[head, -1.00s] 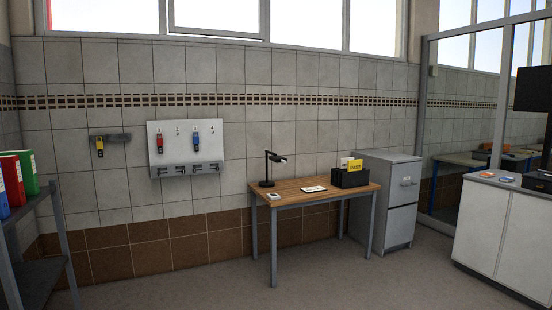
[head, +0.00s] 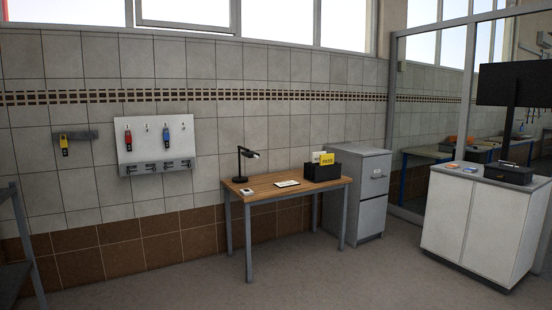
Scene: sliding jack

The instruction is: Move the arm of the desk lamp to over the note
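The black desk lamp (head: 241,164) stands upright near the back left of a wooden-topped desk (head: 262,190). Its arm and head (head: 250,154) reach to the right from the top of the post. A flat white item that looks like the note (head: 287,183) lies on the desk to the right of the lamp, and the lamp head is left of it. A smaller white item (head: 247,192) lies at the desk's front left; its details are too small to read. Neither of my grippers is in view.
A black box with a yellow card (head: 323,171) stands at the desk's right. A grey cabinet (head: 358,195) is beside the desk. A white counter (head: 475,225) is at the right, a grey shelf frame (head: 22,245) at the left. The floor (head: 330,280) before the desk is clear.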

